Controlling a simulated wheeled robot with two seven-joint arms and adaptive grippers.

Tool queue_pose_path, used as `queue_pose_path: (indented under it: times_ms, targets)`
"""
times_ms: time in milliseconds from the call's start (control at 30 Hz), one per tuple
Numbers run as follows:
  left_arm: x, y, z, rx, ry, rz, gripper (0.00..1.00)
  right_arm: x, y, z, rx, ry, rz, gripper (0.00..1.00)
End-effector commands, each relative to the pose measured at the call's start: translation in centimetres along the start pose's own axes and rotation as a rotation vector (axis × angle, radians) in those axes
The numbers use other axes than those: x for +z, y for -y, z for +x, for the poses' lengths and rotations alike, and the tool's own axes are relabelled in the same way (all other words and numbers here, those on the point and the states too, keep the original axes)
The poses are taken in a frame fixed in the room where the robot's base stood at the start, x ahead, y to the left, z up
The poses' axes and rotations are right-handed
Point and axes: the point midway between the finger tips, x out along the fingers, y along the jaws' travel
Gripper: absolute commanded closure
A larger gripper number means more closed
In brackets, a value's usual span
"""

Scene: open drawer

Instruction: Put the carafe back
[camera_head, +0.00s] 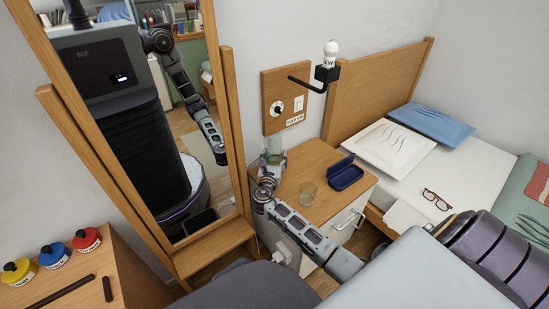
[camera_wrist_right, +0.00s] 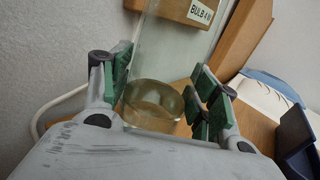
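The carafe (camera_head: 273,146) is clear glass and looks upright at the back left corner of the nightstand (camera_head: 317,158). My right gripper (camera_head: 270,170) is at its lower part. In the right wrist view the glass carafe (camera_wrist_right: 160,80) fills the space between the green-padded fingers (camera_wrist_right: 158,85), and pads meet its wall on both sides. Its rounded base shows near the palm. Whether it rests on the nightstand or hangs just above cannot be told. My left gripper is not in view.
A glass tumbler (camera_head: 307,193) and an open blue case (camera_head: 345,173) stand on the nightstand. A wooden wall panel with a bulb lamp (camera_head: 328,65) is above. A mirror (camera_head: 238,130) stands left, a bed with glasses (camera_head: 436,200) right.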

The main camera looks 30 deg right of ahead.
Motion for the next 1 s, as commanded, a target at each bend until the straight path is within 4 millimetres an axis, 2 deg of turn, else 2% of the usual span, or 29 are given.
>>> queue_pose_path:
  times_ms: [33,167,667,1000]
  targets:
    - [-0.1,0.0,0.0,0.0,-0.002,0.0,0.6,0.0,0.0,0.0,0.0,0.0,0.0,0.34]
    - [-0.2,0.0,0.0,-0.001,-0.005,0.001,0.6,0.0,0.0,0.0,0.0,0.0,0.0,0.18]
    - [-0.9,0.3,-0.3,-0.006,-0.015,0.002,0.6,0.2,0.0,-0.2,0.0,-0.001,0.0,0.18]
    - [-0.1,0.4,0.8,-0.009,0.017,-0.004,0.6,0.2,0.0,-3.5,0.001,-0.002,-0.002,0.18]
